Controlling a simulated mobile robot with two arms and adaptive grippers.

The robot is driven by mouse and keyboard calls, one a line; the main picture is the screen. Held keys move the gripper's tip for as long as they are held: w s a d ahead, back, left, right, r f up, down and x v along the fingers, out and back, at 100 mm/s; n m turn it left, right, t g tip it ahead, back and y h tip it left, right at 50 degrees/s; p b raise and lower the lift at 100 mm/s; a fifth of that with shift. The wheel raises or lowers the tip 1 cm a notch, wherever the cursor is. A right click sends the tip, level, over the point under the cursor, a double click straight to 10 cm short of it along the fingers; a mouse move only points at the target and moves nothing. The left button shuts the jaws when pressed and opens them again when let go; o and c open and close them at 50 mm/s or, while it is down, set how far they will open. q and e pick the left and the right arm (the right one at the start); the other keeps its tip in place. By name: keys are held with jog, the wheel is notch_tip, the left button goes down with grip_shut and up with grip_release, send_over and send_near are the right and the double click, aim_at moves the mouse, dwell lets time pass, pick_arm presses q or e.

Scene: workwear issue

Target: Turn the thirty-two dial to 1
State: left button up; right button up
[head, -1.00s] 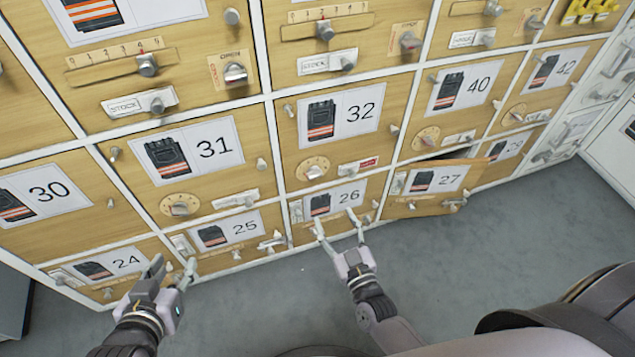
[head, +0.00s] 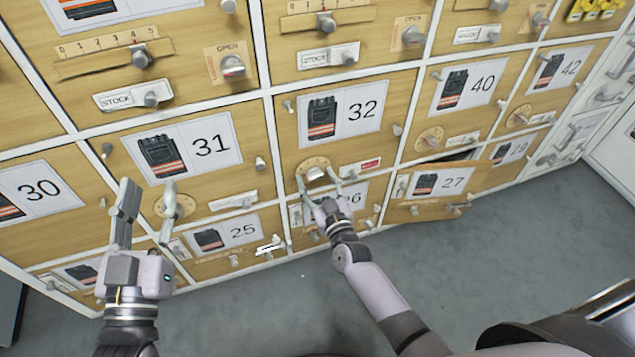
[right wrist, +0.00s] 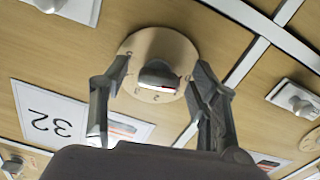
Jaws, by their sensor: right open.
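The thirty-two dial (head: 314,168) is a round wooden plate with a metal knob, below the 32 label (head: 341,114) on its door. My right gripper (head: 319,181) is open just below and in front of it. In the right wrist view the dial plate (right wrist: 158,45) and its knob (right wrist: 158,77) lie between the two spread fingers (right wrist: 162,72). The knob has a red mark at its lower right edge; the numbers on the plate are too small to read surely. No grip on the knob shows. My left gripper (head: 148,188) is open and empty in front of the 31 door.
The 31 dial (head: 174,205) is partly behind my left gripper. The 27 door (head: 430,208) stands ajar to the right. A small plate with a red strip (head: 361,166) is beside the 32 dial. Several knobs and handles stick out around. Grey floor (head: 270,310) is clear.

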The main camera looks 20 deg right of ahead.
jog(key=shift+c, duration=0.2)
jog(key=c, duration=1.1)
pick_arm(q)
jog(key=shift+f, duration=0.1)
jog(key=shift+a+f+g+y+p, duration=0.2)
jog(key=shift+f+g+y+p, duration=0.15)
jog(key=shift+f+g, duration=0.8)
jog(key=shift+a+f+g+y+p, duration=0.25)
jog(key=shift+f+g, duration=0.3)
jog(key=shift+f, duration=1.05)
pick_arm(e)
jog(key=shift+a+m, duration=0.2)
jog(key=shift+m, duration=3.6)
